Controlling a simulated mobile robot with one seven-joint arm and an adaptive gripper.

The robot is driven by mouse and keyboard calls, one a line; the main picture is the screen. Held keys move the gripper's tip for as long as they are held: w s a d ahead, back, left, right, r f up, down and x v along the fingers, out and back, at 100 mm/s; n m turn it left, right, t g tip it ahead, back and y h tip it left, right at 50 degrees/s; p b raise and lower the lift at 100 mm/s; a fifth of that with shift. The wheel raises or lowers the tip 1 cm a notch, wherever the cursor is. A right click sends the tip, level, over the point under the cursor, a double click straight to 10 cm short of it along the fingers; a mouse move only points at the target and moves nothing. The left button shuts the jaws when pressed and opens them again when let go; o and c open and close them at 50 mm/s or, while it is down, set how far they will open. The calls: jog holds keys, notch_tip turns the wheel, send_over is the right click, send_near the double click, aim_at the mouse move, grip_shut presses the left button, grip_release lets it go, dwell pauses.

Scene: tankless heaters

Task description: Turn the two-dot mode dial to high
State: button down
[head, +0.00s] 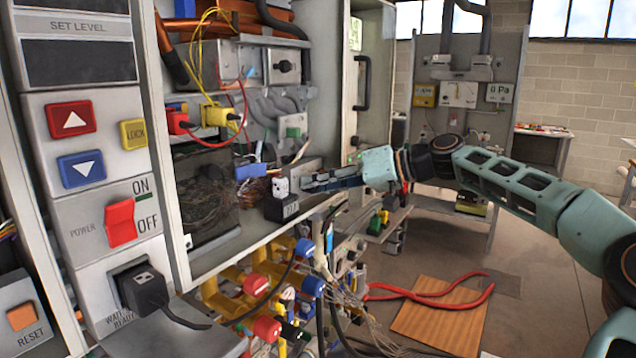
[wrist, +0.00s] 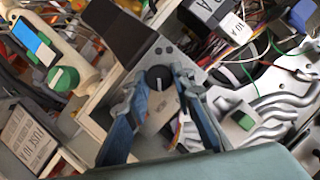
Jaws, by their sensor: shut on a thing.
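In the wrist view, the mode dial (wrist: 158,77) is a round black knob on a pale grey plate, with two small dark dots on the plate above it. My gripper (wrist: 157,88) has its two blue-grey fingers on either side of the dial and is shut on it. In the head view, my gripper (head: 308,185) reaches in from the right, into the open heater cabinet. The dial is hidden there behind the gripper and nearby parts. The dial's pointer and any setting marks are too small to read.
A green knob (wrist: 63,79) is left of the dial in the wrist view. A fuse box (wrist: 27,138) and a 10 A block (wrist: 222,18) are also close. In the head view, loose cables (head: 350,285) hang below, and a control panel (head: 95,170) stands at left.

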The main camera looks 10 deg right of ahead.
dwell(0.4)
jog(key=c, duration=1.7)
grip_release()
jog(key=shift+o, duration=0.2)
jog(key=v, duration=1.2)
